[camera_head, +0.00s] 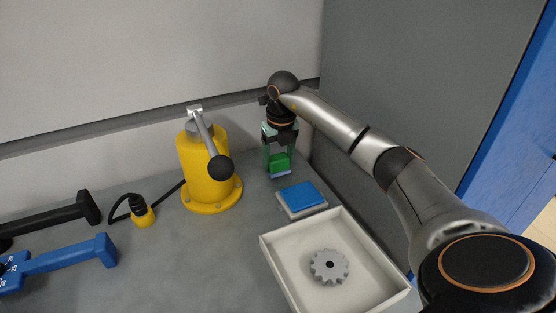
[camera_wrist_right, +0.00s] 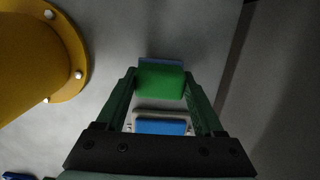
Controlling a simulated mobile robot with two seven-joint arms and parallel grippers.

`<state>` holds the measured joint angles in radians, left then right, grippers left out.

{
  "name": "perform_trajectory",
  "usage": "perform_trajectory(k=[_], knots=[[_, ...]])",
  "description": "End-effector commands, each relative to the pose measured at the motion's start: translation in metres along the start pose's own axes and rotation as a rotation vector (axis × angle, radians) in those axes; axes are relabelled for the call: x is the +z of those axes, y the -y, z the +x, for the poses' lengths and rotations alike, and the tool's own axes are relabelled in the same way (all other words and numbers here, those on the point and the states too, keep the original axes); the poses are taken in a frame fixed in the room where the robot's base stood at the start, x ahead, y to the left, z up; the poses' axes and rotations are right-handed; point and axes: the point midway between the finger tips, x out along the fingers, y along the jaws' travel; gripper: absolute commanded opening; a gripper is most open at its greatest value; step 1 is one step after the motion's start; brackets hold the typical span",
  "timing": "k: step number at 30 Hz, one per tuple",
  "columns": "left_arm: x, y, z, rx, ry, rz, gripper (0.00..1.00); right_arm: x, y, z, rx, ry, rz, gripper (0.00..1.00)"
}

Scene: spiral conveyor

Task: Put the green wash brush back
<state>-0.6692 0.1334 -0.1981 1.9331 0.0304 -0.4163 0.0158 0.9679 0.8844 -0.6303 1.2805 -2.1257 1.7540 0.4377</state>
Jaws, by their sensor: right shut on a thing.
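The green wash brush (camera_head: 279,163) is between the fingers of my right gripper (camera_head: 278,152), near the back right corner of the worktop. A bluish strip shows along its lower edge. In the right wrist view the green brush (camera_wrist_right: 160,82) sits between both fingertips, and my right gripper (camera_wrist_right: 160,85) is shut on it. I cannot tell for sure whether the brush's underside touches the worktop. A blue pad on a light grey base (camera_head: 302,197) lies just in front of the brush, and also shows in the right wrist view (camera_wrist_right: 160,127). My left gripper is not in view.
A yellow cylinder with a lever (camera_head: 205,170) stands left of my right gripper. A white tray (camera_head: 272,262) holding a grey gear (camera_head: 329,266) is in front. A grey wall (camera_head: 400,80) is close on the right. Black and blue handles (camera_head: 70,262) lie at left.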

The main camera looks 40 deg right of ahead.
Motion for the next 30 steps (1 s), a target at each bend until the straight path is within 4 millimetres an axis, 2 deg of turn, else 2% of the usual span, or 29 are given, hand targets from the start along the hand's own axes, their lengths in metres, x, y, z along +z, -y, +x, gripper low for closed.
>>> perform_trajectory(k=[3, 15, 16, 23, 30], knots=[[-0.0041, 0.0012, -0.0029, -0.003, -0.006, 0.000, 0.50, -0.0005, 0.0001, 0.0052, 0.000, 0.002, 0.000, 0.02], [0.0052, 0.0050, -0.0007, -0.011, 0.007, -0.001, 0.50, -0.0011, 0.0000, 0.0113, 0.000, 0.002, 0.000, 0.02], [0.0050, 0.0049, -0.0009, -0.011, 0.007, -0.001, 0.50, -0.0012, -0.0001, 0.0111, 0.000, 0.001, 0.000, 0.72], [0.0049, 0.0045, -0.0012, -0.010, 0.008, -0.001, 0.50, -0.0011, 0.0000, 0.0107, 0.000, 0.001, 0.000, 0.97], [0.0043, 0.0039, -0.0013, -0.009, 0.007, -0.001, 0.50, -0.0011, 0.0000, 0.0106, 0.000, 0.001, 0.000, 0.99]])
